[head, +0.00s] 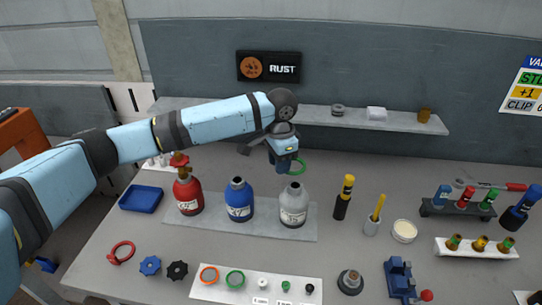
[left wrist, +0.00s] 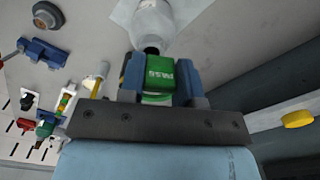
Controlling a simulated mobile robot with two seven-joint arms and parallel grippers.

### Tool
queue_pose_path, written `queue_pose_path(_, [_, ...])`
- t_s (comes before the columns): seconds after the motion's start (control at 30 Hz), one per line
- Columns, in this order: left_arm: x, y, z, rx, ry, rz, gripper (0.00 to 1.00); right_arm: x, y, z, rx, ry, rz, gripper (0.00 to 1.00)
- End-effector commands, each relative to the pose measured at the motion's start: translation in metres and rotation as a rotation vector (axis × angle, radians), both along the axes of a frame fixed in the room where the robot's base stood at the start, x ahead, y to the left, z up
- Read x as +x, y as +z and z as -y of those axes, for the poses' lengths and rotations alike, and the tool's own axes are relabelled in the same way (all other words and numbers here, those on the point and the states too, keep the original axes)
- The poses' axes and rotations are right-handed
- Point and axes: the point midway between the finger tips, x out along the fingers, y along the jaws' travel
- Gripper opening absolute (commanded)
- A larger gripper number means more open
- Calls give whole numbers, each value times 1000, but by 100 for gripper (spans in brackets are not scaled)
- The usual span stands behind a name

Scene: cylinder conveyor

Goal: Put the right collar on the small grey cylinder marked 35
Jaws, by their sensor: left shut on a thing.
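The small grey cylinder (head: 293,207) stands upright on the grey mat, right of the blue cylinder (head: 239,203) and the red cylinder (head: 187,192). Its dark neck is bare. My left gripper (head: 286,165) is just above and behind it, shut on a green collar (head: 299,166). My right gripper is not in view.
A black-yellow marker (head: 343,198) stands right of the grey cylinder. A shelf (head: 358,117) runs behind. A blue tray (head: 141,198) lies left.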

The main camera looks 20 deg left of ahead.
Motion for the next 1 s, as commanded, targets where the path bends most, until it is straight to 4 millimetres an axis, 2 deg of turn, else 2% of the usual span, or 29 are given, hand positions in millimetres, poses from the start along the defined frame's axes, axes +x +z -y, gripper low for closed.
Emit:
queue_pose_path(0.27, [1,-6,4,2,-19,2,9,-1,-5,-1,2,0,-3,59])
queue_pose_path(0.8, [1,-52,3,2,-18,2,9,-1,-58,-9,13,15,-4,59])
queue_pose_path(0.83, [0,-49,3,1,-17,0,9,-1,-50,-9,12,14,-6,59])
queue_pose_path(1.0, [0,-60,4,2,-18,1,9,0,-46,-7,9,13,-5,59])
